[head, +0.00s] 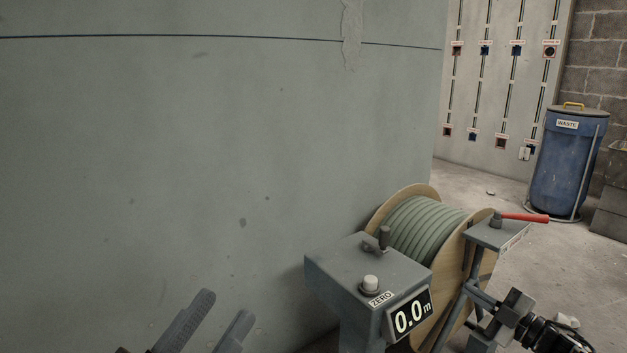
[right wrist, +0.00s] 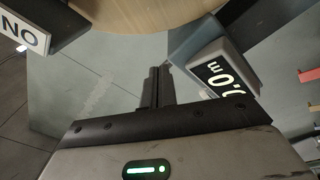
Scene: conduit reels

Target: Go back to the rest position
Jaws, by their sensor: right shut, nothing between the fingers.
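My left gripper (head: 225,304) shows at the bottom of the head view, its two grey fingers apart with nothing between them. It is in front of the plain grey wall, left of the counter box. My right gripper (head: 480,295) is at the lower right of the head view, close to the reel stand. In the right wrist view its fingers (right wrist: 157,80) are together and empty. They point toward the wooden reel flange (right wrist: 125,14); whether they touch anything there I cannot tell.
The counter box (head: 365,265) has a white ZERO button and reads 0.0 m. Behind it stands a wooden reel (head: 425,225) of grey-green conduit. A stand with a red lever (head: 525,217) is to its right. A blue waste bin (head: 565,165) stands farther back on open floor.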

